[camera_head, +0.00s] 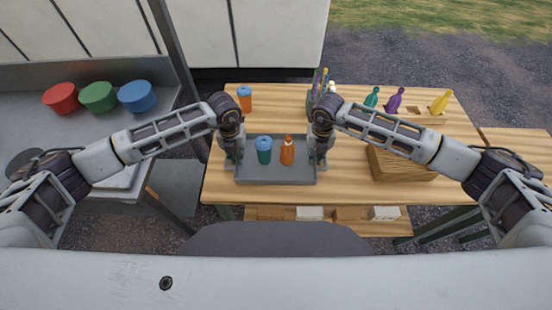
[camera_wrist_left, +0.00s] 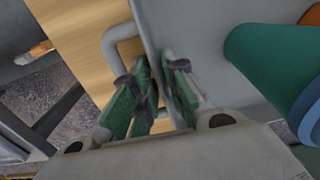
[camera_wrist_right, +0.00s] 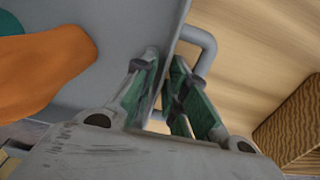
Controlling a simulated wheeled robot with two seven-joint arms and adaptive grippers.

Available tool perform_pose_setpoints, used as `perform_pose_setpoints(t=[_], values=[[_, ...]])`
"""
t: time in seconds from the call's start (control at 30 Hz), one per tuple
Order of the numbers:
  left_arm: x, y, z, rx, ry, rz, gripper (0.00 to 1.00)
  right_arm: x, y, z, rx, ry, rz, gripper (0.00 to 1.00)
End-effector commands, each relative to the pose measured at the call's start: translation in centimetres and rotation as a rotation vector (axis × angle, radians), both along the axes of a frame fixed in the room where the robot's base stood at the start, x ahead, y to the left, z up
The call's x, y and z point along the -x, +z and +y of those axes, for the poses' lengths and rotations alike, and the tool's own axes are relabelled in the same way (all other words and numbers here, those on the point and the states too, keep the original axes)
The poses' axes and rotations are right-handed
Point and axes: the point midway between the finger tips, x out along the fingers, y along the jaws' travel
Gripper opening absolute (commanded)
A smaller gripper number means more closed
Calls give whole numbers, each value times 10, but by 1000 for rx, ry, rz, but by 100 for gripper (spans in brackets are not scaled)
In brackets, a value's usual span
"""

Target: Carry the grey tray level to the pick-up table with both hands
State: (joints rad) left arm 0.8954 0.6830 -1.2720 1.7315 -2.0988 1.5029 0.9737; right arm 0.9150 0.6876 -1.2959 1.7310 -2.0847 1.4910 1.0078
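The grey tray (camera_head: 275,181) is over the front left part of the wooden table (camera_head: 345,190) and looks level; whether it touches the boards I cannot tell. A teal cup with a blue top (camera_head: 264,150) and an orange bottle (camera_head: 287,151) stand upright in it. My left gripper (camera_head: 234,162) is at the tray's left side. In the left wrist view its fingers (camera_wrist_left: 158,80) close around the tray's edge beside the handle (camera_wrist_left: 112,42). My right gripper (camera_head: 317,160) is at the right side, its fingers (camera_wrist_right: 164,75) closed around that edge by the other handle (camera_wrist_right: 207,48).
An orange cup with a blue top (camera_head: 244,98) stands behind the tray. Teal (camera_head: 371,98), purple (camera_head: 394,101) and yellow (camera_head: 440,103) bottles stand at the back right, behind a wooden box (camera_head: 398,167). A grey counter with red (camera_head: 61,98), green and blue bowls is at the left.

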Motion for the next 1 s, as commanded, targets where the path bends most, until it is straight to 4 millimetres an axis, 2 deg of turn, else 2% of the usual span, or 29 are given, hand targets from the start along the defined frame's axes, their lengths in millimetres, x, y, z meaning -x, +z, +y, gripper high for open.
perform_pose_setpoints(t=[0.07, 0.2, 1.0], values=[[0, 0, 0, 0, 0, 0, 14, 0, 0, 0, 0, 0, 0, 14], [0, 0, 0, 0, 0, 0, 0, 0, 0, 0, 0, 0, 0, 0], [-1, 6, 0, 0, 1, -1, 0, 0, 6, 0, 0, 0, -1, 0]])
